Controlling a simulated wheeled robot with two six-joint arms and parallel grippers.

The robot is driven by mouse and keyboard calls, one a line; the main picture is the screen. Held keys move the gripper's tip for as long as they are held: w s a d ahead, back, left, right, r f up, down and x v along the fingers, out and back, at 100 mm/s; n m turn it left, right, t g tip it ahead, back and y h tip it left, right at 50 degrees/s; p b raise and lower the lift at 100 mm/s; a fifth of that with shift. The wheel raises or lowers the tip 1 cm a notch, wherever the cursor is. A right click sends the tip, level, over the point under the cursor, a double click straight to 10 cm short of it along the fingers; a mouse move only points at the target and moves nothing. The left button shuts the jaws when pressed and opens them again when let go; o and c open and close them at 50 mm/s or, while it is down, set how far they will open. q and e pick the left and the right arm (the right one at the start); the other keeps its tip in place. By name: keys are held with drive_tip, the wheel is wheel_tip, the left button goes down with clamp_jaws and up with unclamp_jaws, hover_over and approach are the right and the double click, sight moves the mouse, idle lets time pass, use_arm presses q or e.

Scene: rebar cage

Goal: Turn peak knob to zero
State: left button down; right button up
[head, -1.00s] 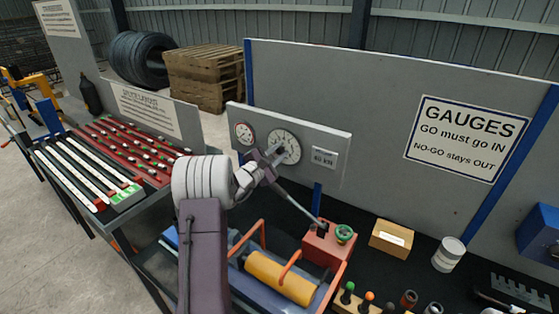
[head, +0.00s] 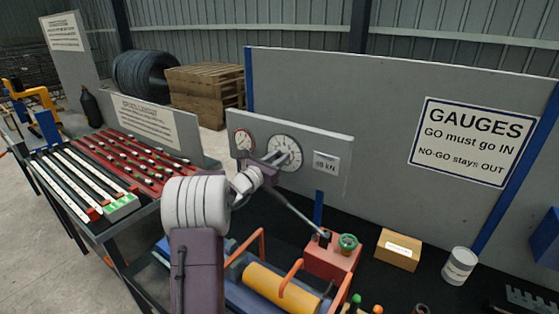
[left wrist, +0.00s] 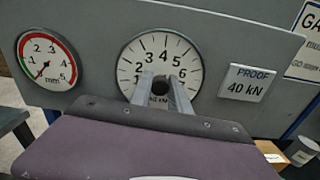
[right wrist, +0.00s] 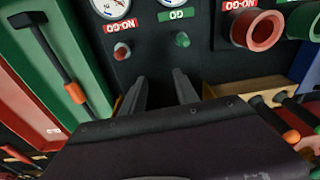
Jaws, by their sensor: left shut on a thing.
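The large white dial (left wrist: 178,52) on the grey gauge panel carries numbers and a kN label; it also shows in the head view (head: 285,145). A dark peak knob (left wrist: 160,86) sits at its lower middle. My left gripper (left wrist: 161,82) is shut on the knob, one finger on each side; in the head view my left gripper (head: 279,157) reaches the dial from the front. The fingers cover part of the dial face, and I cannot make out its needle. My right gripper (right wrist: 162,82) is open and empty, and is out of the head view.
Below stands a red block (head: 330,258) with a green knob.

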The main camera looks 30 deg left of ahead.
use_arm(q)
drive_tip(key=shift+n, duration=0.6)
use_arm(e)
drive_tip(key=shift+f, duration=0.15)
use_arm(q)
drive_tip(key=c, duration=1.2)
unclamp_jaws()
drive_tip(key=shift+c, duration=0.2)
drive_tip(key=s, duration=0.2)
drive_tip(key=s+b, duration=0.1)
drive_tip(key=s, duration=0.1)
drive_tip(key=s+b, duration=0.1)
drive_tip(key=s, duration=0.2)
drive_tip(key=shift+a, duration=0.3)
use_arm(e)
drive_tip(key=shift+f, duration=0.9)
use_arm(q)
drive_tip(key=shift+s, duration=0.3)
drive_tip(key=shift+w, duration=0.1)
